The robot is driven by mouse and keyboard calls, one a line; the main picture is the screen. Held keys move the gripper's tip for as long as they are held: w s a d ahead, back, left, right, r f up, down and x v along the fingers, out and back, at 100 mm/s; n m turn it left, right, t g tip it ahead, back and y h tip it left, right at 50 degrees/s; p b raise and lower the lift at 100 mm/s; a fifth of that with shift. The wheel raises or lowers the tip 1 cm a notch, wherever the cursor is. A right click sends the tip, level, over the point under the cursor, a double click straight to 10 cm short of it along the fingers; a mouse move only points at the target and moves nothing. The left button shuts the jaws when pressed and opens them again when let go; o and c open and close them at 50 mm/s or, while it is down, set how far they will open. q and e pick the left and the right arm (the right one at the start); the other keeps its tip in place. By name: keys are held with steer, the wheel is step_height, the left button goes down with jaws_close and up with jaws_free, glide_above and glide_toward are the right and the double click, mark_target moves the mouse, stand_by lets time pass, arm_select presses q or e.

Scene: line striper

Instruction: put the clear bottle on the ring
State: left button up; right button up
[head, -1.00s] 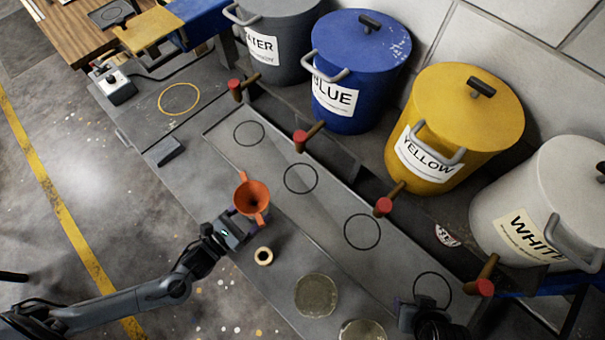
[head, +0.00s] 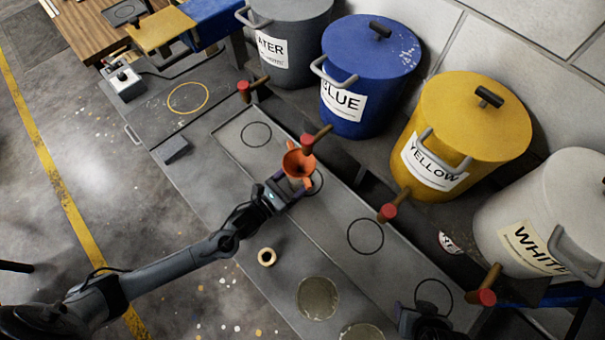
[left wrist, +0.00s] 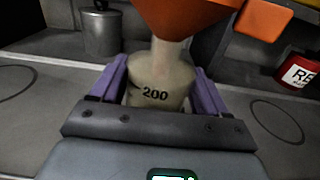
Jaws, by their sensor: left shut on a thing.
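My left gripper (head: 282,190) is shut on a clear bottle (left wrist: 160,82) marked 200, its purple fingers on either side. An orange funnel (head: 298,163) sits in the bottle's mouth and hides most of the bottle in the head view. The bottle is held upright over the grey tray, beside the second black ring (head: 322,181), which is partly covered. Other black rings lie in the tray, and a yellow ring (head: 169,101) is marked on the bench at upper left. My right gripper (head: 428,322) is dark at the lower edge; its jaws are unclear.
Blue (head: 368,70), yellow (head: 470,120) and white (head: 550,210) drums line the back, beside a grey water drum (head: 285,40). Red-ended taps (head: 388,212) jut over the tray. A tan roll (head: 261,259) and round tins (head: 317,298) stand on the front bench.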

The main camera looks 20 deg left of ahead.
arm_select(q)
steer(key=x, duration=0.3)
steer(key=shift+f, duration=0.75)
steer(key=shift+s+f, duration=0.1)
steer(key=shift+f, duration=0.1)
steer(key=o, duration=1.1)
steer(key=shift+c, duration=0.2)
steer(key=shift+r, duration=0.1)
